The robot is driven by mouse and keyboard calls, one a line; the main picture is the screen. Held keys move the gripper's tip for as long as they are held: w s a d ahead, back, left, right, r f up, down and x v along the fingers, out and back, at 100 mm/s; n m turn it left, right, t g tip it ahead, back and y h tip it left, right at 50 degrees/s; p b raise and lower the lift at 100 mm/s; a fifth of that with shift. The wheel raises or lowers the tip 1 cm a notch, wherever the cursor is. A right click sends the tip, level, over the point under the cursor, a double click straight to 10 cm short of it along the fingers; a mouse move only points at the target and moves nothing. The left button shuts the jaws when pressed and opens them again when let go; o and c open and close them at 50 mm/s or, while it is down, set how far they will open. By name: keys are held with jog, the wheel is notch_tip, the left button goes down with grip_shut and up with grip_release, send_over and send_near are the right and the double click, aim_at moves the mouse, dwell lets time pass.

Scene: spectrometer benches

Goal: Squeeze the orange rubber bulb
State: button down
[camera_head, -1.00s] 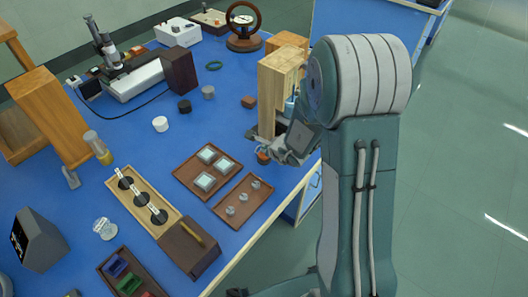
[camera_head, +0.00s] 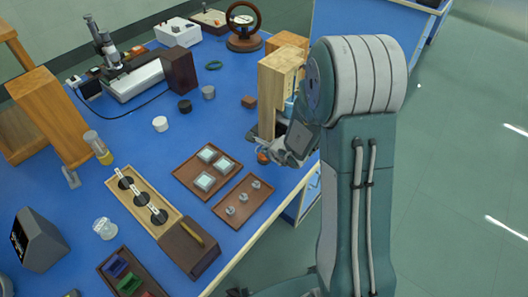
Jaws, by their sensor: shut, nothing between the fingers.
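The orange rubber bulb (camera_head: 262,157) shows as a small orange patch low at the right edge of the blue bench, in front of a tall wooden block or stand (camera_head: 278,92). My gripper (camera_head: 272,155) is at the bulb, its fingers shut. The fingers and wrist hide most of the bulb, and I cannot tell whether they touch it. Something light blue (camera_head: 290,106) shows between the wooden stand and my arm, partly hidden.
A brown tray with glass-topped squares (camera_head: 185,183) and a tray with small clear discs (camera_head: 230,218) lie left of my gripper. A small brown block (camera_head: 249,102) stands behind. A microscope (camera_head: 105,45) and a handwheel (camera_head: 243,28) are at the back. Blue bench surface (camera_head: 215,125) is clear between.

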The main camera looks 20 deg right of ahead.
jog(key=shift+r, duration=1)
jog(key=shift+r, duration=0.1)
jog(key=shift+r, duration=2.45)
